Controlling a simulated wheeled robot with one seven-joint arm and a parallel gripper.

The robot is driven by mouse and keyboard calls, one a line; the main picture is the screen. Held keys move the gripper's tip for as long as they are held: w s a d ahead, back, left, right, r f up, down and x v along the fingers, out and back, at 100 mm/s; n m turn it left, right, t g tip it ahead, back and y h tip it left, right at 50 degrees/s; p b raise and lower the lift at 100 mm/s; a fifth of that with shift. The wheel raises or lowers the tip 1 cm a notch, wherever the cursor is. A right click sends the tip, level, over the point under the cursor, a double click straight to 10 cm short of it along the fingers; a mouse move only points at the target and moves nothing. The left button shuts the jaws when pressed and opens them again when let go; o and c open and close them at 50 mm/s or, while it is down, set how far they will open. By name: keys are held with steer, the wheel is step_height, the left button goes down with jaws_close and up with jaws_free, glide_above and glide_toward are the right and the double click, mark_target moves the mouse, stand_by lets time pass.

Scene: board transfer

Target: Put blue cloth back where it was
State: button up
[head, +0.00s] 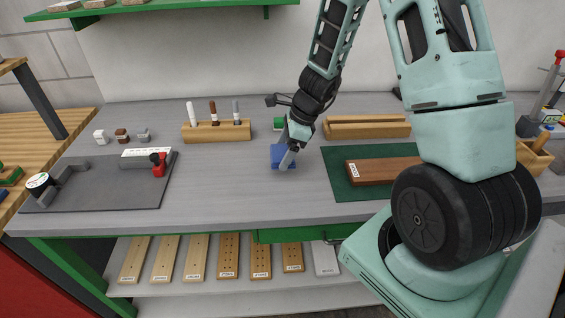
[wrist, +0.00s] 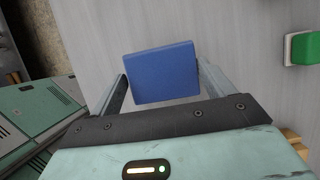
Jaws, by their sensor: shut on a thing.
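The blue cloth (head: 280,152) is a small, flat, square-looking block on the grey workbench, just left of the green mat. In the wrist view the blue cloth (wrist: 162,72) lies between the two fingers of my gripper (wrist: 163,82). My gripper (head: 287,158) reaches down from above and is shut on the cloth. In the head view a finger covers part of the cloth. I cannot tell whether the cloth touches the bench or is slightly above it.
A green block (head: 279,123) stands behind the cloth; it also shows in the wrist view (wrist: 303,48). A wooden marker holder (head: 217,132) is behind left. A green mat (head: 337,183) with a brown board (head: 383,170) lies right. A dark grey mat (head: 105,193) lies left. Bench (head: 235,200) front is clear.

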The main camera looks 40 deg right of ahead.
steer(key=shift+f+b, duration=0.35)
steer(key=shift+f, duration=1.75)
steer(key=shift+f, duration=0.25)
steer(key=o, duration=0.9)
steer(key=shift+r, duration=0.1)
